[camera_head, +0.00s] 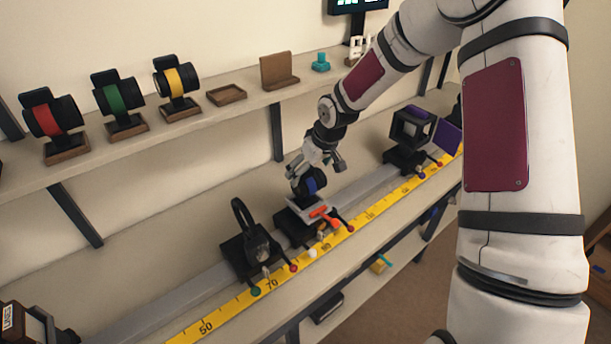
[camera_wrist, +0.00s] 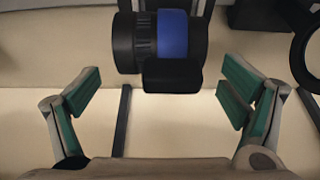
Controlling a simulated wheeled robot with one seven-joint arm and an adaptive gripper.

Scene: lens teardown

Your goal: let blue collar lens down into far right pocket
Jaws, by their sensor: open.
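The blue collar lens (camera_head: 313,183) is a black barrel with a blue band. It stands on a carriage (camera_head: 303,219) on the bench rail. The lens also shows in the wrist view (camera_wrist: 172,35), at the top centre with a black block below it in the picture. My gripper (camera_head: 322,160) is just above the lens in the head view.
Red (camera_head: 45,115), green (camera_head: 118,98) and yellow (camera_head: 176,80) banded lenses sit on wooden stands on the upper shelf, beside a small wooden tray (camera_head: 227,95). A ring holder (camera_head: 247,250) stands left of the carriage, a black frame (camera_head: 411,130) right. A yellow ruler (camera_head: 240,303) runs in front.

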